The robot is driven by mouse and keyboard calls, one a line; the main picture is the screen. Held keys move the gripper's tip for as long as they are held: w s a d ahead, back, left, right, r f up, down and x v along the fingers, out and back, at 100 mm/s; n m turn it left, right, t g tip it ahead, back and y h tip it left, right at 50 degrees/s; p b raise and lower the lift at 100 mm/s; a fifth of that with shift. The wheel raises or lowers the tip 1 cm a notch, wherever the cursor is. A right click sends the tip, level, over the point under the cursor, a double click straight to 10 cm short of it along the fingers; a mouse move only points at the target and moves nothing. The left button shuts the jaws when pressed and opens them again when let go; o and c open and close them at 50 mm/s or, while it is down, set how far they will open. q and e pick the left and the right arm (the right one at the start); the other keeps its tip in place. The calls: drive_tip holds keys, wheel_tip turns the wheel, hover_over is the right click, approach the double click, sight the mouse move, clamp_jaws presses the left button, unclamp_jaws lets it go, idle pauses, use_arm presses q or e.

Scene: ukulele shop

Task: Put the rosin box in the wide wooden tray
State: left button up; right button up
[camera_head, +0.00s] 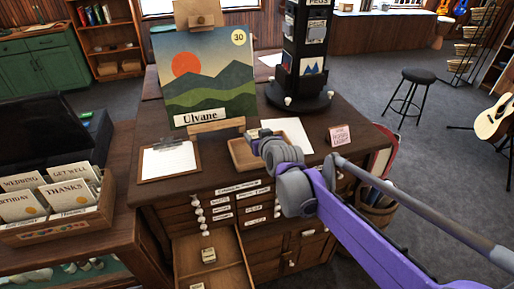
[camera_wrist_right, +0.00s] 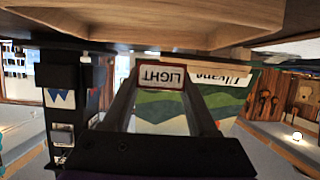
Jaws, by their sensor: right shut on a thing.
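The wide wooden tray (camera_head: 238,153) sits on the dark wooden cabinet top, in front of the landscape picture. My right gripper (camera_head: 260,136) is over the tray's back right part and hides some of it. In the upside-down right wrist view, my right gripper (camera_wrist_right: 163,80) is shut on the rosin box (camera_wrist_right: 163,76), a small box with a white label reading "LIGHT". The tray's wooden side (camera_wrist_right: 150,25) fills the top of that view. I cannot tell whether the box touches the tray. My left gripper is not in view.
A clipboard (camera_head: 169,161) lies left of the tray. The black display tower (camera_head: 304,60) stands behind. An open drawer (camera_head: 188,258) with small boxes juts out below.

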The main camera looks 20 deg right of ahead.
drive_tip(key=shift+s+f, duration=0.1)
drive_tip(key=shift+f, duration=2.35)
drive_tip(key=shift+f, duration=0.15)
drive_tip(key=o, duration=0.9)
drive_tip(key=shift+f, duration=0.1)
drive_tip(key=o, duration=0.4)
